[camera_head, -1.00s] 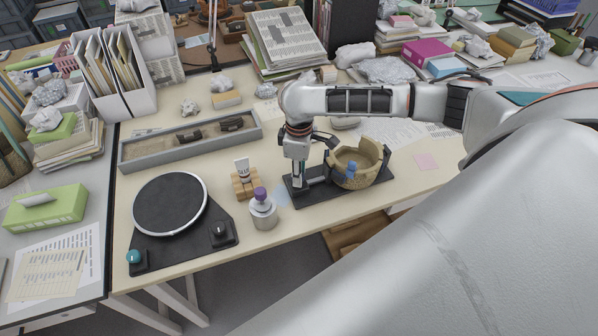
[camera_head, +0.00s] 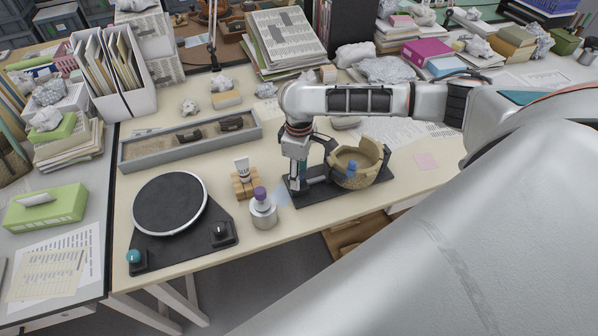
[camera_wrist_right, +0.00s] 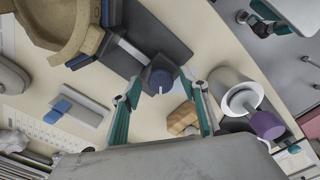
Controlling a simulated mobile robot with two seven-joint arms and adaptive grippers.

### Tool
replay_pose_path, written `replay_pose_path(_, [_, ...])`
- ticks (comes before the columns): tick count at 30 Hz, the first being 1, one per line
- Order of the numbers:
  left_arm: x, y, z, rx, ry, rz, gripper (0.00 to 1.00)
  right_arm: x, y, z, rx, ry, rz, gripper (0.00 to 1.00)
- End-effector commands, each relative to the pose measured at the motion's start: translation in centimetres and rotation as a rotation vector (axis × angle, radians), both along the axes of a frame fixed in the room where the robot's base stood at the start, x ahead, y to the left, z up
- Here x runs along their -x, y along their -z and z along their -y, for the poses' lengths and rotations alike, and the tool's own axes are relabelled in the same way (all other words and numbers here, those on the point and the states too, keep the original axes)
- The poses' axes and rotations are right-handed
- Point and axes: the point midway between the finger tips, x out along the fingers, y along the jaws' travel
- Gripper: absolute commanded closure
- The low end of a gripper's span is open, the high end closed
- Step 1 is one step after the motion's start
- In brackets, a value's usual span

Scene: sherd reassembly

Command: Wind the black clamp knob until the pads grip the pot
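The pot (camera_head: 342,179), tan with a broken, uneven rim, sits upright in a clamp on a black base (camera_head: 375,192). One blue clamp pad (camera_head: 351,168) shows against it. In the right wrist view, the pot (camera_wrist_right: 50,25) is at top left and the black clamp knob (camera_wrist_right: 160,79) with a pale mark faces the camera. My right gripper (camera_wrist_right: 165,92) is open, its teal fingers on either side of the knob with visible gaps. In the head view my right gripper (camera_head: 298,186) points down at the clamp's left end, hiding the knob. My left gripper is out of view.
A black turntable (camera_head: 170,205) is further left. A long grey sand tray (camera_head: 190,143) lies behind. A pink note (camera_head: 426,162) lies right.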

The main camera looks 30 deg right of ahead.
Motion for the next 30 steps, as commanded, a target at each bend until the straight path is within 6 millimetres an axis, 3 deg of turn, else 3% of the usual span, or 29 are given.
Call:
replay_pose_path(11, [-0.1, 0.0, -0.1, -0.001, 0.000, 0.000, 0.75, -0.1, -1.1, 0.0, 0.000, -0.002, 0.001, 0.56])
replay_pose_path(24, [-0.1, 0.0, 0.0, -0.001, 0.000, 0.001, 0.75, -0.1, -9.4, 0.0, 0.000, -0.001, 0.004, 0.56])
replay_pose_path(30, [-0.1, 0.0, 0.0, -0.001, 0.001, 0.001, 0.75, 0.0, -11.5, 0.0, 0.000, 0.000, 0.001, 0.56])
